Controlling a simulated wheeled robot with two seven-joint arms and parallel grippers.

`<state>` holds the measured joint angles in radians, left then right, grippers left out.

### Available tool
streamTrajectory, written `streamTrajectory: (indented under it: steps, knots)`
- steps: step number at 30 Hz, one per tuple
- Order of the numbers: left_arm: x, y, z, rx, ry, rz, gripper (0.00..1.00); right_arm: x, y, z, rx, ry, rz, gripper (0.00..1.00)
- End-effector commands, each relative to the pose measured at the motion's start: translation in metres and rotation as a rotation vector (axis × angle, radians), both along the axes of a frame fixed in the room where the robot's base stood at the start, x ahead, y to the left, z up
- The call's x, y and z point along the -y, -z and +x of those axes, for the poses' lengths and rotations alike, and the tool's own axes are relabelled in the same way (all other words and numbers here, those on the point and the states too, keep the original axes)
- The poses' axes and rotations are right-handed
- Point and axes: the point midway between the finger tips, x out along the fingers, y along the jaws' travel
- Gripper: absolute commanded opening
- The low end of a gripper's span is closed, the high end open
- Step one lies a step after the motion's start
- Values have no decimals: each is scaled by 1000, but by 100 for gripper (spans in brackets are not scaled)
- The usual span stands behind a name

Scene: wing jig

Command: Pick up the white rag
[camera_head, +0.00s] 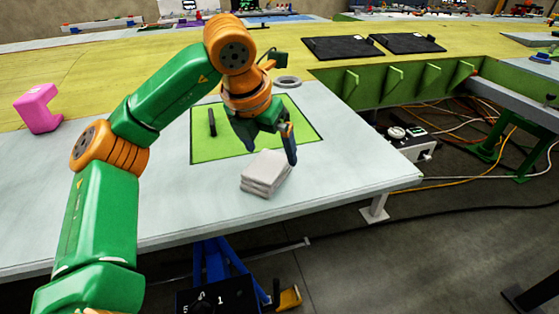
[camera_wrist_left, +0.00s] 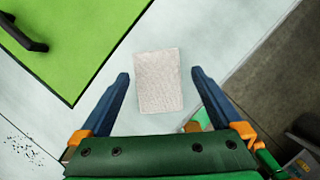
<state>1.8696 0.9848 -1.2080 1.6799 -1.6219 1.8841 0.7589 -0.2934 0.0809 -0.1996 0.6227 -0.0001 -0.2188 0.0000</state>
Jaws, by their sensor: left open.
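The white rag (camera_head: 266,174) is a folded, layered stack on the pale table, at the near edge of the green mat in the head view. In the left wrist view the rag (camera_wrist_left: 158,81) lies flat between and just beyond my fingertips. My left gripper (camera_head: 271,150) is open above the rag, and its two blue fingers also show in the left wrist view (camera_wrist_left: 160,76), one on each side of the rag with gaps between. No contact with the rag shows. My right gripper is in neither view.
The green mat (camera_head: 232,150) carries a black handle-like object (camera_head: 212,123). A pink block (camera_head: 38,108) stands at the left. The pale table (camera_head: 350,160) is clear right of the rag, and its edge lies near.

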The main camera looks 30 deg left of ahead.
Motion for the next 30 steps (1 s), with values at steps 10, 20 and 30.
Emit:
streamTrajectory:
  steps: [10, 20, 30]
  knots:
    - [-5, 48, 21, 0, 4, -2, 100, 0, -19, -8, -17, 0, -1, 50]
    - [-5, 50, 21, 1, 4, -3, 100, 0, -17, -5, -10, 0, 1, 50]
    - [-5, 54, 21, -1, 5, -2, 100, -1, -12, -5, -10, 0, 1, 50]
